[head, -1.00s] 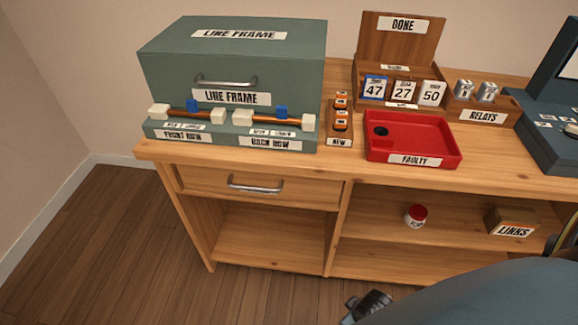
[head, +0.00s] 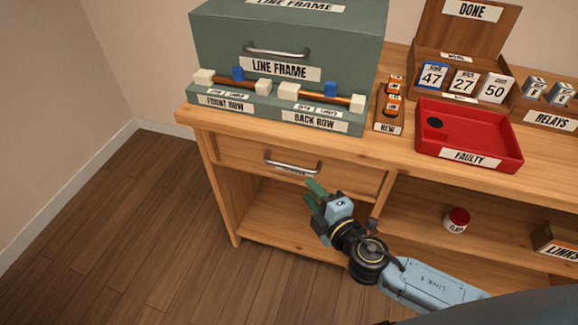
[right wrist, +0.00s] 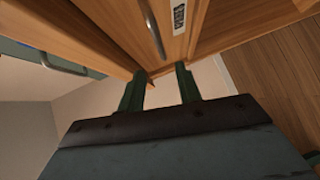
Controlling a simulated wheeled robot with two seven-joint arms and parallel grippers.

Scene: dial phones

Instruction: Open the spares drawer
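The drawer (head: 347,182) is a light wooden front under the left part of the worktop, and it sits shut. Its curved silver handle (head: 293,166) is in the middle, with a small pale label just below it. My right gripper (head: 311,190) is just in front of the drawer, below and slightly right of the handle, apart from it. In the right wrist view its two green fingers (right wrist: 159,84) are spread with nothing between them. The handle (right wrist: 155,36) shows beyond the fingertips there, beside a label (right wrist: 179,16).
The green line frame box (head: 285,45) stands above the drawer. A red faulty tray (head: 480,139) and a relays box (head: 555,117) are to the right. Below are open shelves with a red-lidded jar (head: 456,220) and a links box (head: 558,241). Floor left of the cabinet is clear.

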